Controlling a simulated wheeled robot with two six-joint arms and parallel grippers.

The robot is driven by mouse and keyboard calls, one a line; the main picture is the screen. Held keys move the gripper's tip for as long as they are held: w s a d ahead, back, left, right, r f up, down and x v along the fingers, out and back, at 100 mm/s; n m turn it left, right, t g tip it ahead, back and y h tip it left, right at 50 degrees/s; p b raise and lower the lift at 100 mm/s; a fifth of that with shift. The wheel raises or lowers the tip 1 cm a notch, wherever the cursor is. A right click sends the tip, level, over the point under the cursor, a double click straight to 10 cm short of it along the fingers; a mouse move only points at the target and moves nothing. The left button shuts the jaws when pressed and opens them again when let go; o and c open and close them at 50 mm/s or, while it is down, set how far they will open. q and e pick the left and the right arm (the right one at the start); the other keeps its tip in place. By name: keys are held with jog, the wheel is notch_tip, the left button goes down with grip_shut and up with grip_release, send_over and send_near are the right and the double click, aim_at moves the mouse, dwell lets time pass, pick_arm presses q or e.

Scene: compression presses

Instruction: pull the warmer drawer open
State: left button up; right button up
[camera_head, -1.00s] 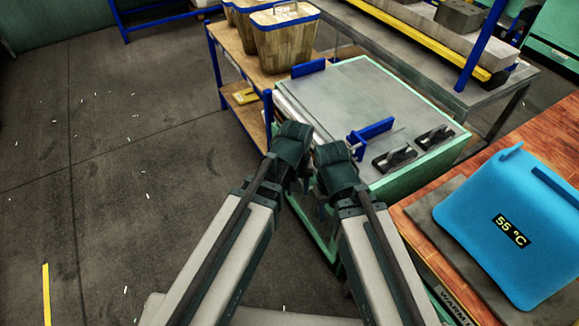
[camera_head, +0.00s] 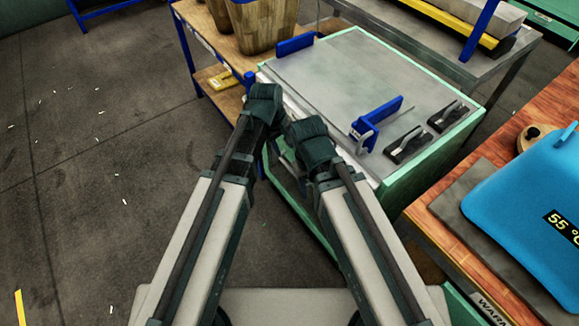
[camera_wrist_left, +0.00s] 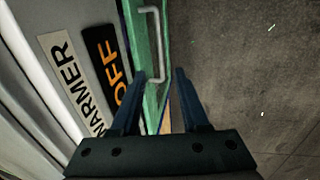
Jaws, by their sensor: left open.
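The warmer panel (camera_wrist_left: 48,60) shows in the left wrist view, with a "WARMER" label (camera_wrist_left: 70,82) and a dark "OFF" display (camera_wrist_left: 103,65). Beside it a pale bar handle (camera_wrist_left: 157,40) stands on a green front. My left gripper (camera_wrist_left: 160,76) is open. The handle lies ahead, its near end between the fingertips and closer to the left-hand finger; I cannot tell whether they touch. In the head view my left wrist is at the front left of the green-framed cabinet (camera_head: 340,75), hiding the fingers. My right gripper (camera_head: 302,186) is beside it, its fingers mostly hidden.
A blue clamp-like part (camera_head: 376,122) and two black devices (camera_head: 408,145) are on the cabinet top. A wooden cart (camera_head: 208,38) with bins is behind left. A wooden bench (camera_head: 440,213) with a "WARM" label and a blue cover (camera_head: 530,200) is right.

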aim_at(291, 170)
pick_arm(q)
jog(key=f+b, duration=0.4)
jog(key=w+d+f+b, duration=0.1)
jog(key=f+b, duration=0.3)
jog(key=d+f+b, duration=0.1)
jog(key=f+b, duration=0.3)
jog(key=f, duration=0.1)
jog(key=shift+w+b, duration=0.25)
jog(key=shift+b, duration=0.1)
grip_shut()
dwell(0.9)
